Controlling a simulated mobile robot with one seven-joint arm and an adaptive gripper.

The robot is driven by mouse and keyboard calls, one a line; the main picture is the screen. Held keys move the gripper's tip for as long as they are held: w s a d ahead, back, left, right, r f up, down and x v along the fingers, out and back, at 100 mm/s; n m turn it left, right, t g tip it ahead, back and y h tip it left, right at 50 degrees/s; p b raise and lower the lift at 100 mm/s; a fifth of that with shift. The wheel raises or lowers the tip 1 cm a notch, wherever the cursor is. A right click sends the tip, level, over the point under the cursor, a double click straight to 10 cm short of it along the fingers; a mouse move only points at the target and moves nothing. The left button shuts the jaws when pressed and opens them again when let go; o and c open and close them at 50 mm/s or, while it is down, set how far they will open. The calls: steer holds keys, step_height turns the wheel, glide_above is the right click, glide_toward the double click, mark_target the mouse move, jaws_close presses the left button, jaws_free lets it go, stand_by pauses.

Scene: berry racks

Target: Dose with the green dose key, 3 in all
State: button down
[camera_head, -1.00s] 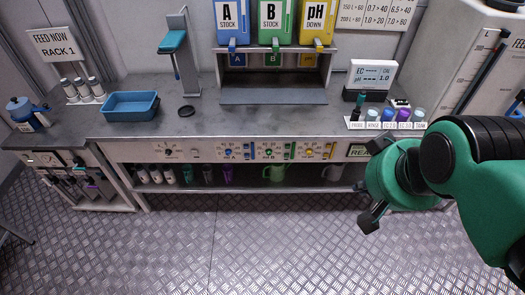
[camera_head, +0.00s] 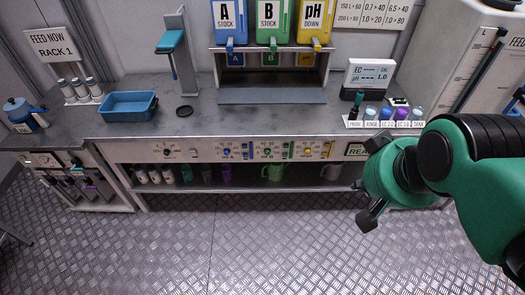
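The green dose key (camera_head: 267,153) is a small round control on the front panel of the bench, under the green B stock container (camera_head: 273,24). A blue key (camera_head: 227,154) is to its left and a yellow key (camera_head: 308,153) to its right. My gripper (camera_head: 375,178) is at the right, in front of the bench and well to the right of the green key, apart from it. Two dark finger parts show above and below its green body. The fingertips are not clear enough to tell open from shut.
A blue tray (camera_head: 128,105) and a black ring (camera_head: 184,111) lie on the bench top (camera_head: 225,122). A meter (camera_head: 368,75) stands behind several small labelled bottles at the right. Mugs and bottles fill the shelf below the panel. The floor in front is clear.

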steer(key=shift+w, duration=0.1)
steer(key=w+d+f+m+t+b, duration=0.1)
steer(key=w+f, duration=0.5)
steer(key=w, duration=0.6)
steer(key=w+f+t, duration=0.1)
steer(key=w+f, duration=0.6)
steer(key=w, duration=0.6)
steer(key=w+d+f+m+t+b, duration=0.1)
steer(key=w+f, duration=0.5)
steer(key=w, duration=0.6)
steer(key=w+a+f+y, duration=0.1)
steer(key=w+a+f, duration=0.15)
steer(key=f, duration=0.45)
steer(key=w+a+f, duration=0.1)
steer(key=w+f, duration=0.3)
steer(key=f, duration=0.2)
steer(key=w+a+f+y, duration=0.1)
steer(key=w+f, duration=0.2)
steer(key=f, duration=0.4)
steer(key=a+f+y, duration=0.1)
steer(key=a+f, duration=0.1)
steer(key=f, duration=0.7)
steer(key=s+a+f+y+b, duration=0.1)
steer(key=a+f, duration=0.2)
steer(key=f, duration=0.5)
steer(key=shift+s+a+f+t+b, duration=0.15)
steer(key=shift+s+f+t+b, duration=0.15)
steer(key=shift+f, duration=0.05)
steer(key=shift+w, duration=0.2)
